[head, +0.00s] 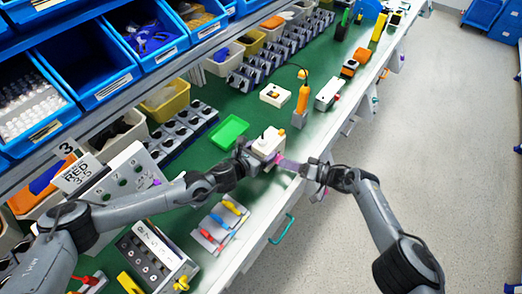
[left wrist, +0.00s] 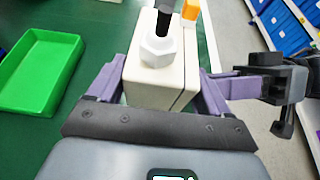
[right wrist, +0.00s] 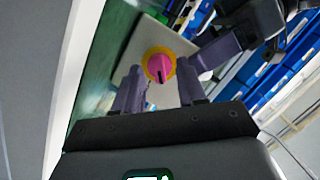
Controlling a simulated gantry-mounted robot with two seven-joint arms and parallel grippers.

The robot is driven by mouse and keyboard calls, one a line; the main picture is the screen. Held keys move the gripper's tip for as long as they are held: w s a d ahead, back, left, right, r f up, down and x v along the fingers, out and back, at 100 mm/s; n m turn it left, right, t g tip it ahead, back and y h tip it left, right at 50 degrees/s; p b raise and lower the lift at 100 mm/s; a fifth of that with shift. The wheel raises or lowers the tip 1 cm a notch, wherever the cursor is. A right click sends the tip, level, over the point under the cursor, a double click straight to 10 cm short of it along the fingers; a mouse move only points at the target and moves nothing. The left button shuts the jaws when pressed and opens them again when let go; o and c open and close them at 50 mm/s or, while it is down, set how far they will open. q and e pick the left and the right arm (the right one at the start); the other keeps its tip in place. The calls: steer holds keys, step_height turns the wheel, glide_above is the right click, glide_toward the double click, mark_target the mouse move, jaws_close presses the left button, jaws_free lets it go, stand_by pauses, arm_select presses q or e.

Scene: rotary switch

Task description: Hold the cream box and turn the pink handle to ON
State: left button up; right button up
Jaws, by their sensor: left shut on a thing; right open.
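The cream box (head: 268,144) stands on the green bench near its front edge. My left gripper (head: 247,158) is shut on it, with one purple finger on each side in the left wrist view (left wrist: 160,90). A white hex nut with a black stem tops the box. The pink handle (right wrist: 158,67), on a yellow ring, is on the box face in the right wrist view. My right gripper (right wrist: 160,95) is open, facing the handle, with its fingers below and to either side of it in the picture. Whether they touch it I cannot tell.
A green tray (head: 229,132) lies just left of the box and shows in the left wrist view (left wrist: 40,70). A rack of coloured-handled tools (head: 220,224) lies nearer on the bench. An orange-handled tool (head: 302,100) stands beyond. The aisle floor at right is clear.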

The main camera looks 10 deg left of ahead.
steer(key=shift+v, duration=0.85)
steer(key=shift+s+d, duration=0.3)
steer(key=shift+d, duration=0.2)
steer(key=shift+s+d, duration=0.3)
steer(key=shift+d, duration=0.25)
steer(key=shift+c, duration=0.2)
steer(key=shift+w+m, duration=0.25)
steer(key=shift+m, duration=0.05)
step_height(320, 180, up, 4)
steer(key=w+a+t, duration=0.2)
steer(key=w, duration=0.1)
steer(key=s+d+f+m+t, duration=0.2)
steer(key=s+d+f, duration=0.3)
steer(key=shift+r+x, duration=0.15)
steer(key=shift+x, duration=1.9)
steer(key=shift+r+x, duration=0.2)
steer(key=shift+x, duration=1.8)
steer(key=shift+s+a, duration=0.15)
